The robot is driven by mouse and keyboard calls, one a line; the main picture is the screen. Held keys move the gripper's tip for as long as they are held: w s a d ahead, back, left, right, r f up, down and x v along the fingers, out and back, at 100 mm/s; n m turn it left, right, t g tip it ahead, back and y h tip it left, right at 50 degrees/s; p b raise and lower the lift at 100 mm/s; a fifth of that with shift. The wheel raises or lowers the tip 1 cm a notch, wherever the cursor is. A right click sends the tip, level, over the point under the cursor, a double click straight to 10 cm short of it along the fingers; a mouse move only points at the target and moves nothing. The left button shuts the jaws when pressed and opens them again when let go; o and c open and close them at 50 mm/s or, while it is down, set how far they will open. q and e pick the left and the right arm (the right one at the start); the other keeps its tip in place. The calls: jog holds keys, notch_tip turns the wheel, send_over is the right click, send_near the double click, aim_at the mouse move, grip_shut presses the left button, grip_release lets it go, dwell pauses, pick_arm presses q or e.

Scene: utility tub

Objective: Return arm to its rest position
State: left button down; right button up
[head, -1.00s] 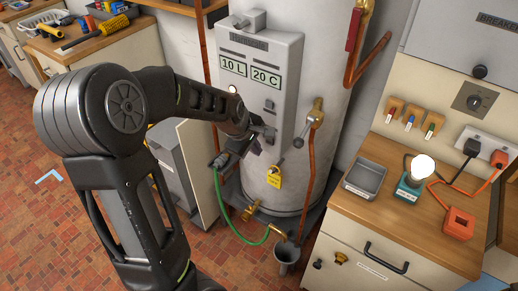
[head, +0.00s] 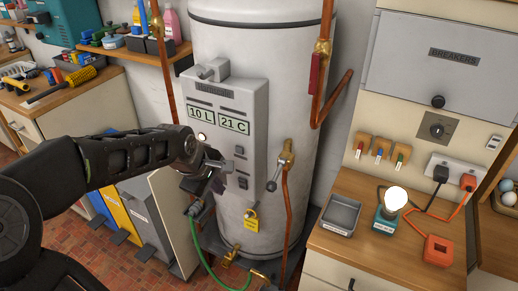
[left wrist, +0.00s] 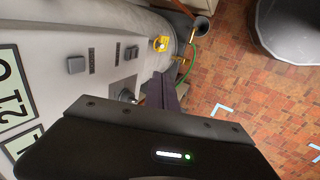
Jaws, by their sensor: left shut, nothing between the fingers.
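My left gripper (head: 216,178) is in front of the grey control panel (head: 250,160) of the white water heater (head: 265,60). It is shut and empty, close to the lower switches; I cannot tell if it touches the panel. The panel's displays read "10 L" and "21 C". In the left wrist view the dark fingers (left wrist: 163,92) are together beside the panel (left wrist: 90,65). My left arm comes in from the left across the head view. My right gripper is not in view.
A valve with a lever (head: 281,165) and copper pipes stand right of the panel. A yellow padlock (head: 251,219) hangs below. A wooden counter (head: 345,190) at right holds a grey tray (head: 341,215) and a lit bulb (head: 395,199). A cluttered bench (head: 70,97) is at left.

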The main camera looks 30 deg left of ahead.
pick_arm(q)
jog(key=d+f+m+g+h, duration=0.2)
jog(key=d+f+m, duration=0.6)
jog(key=d+f, duration=0.8)
jog(key=s+d+f+m+g+h, duration=0.2)
jog(key=s+d+f+m, duration=0.6)
jog(key=s+d+f, duration=0.6)
notch_tip(320, 180, down, 4)
jog(key=s, duration=0.2)
jog(key=shift+s+d+f+g, duration=0.25)
jog(key=shift+s+g, duration=0.05)
jog(key=shift+s, duration=0.05)
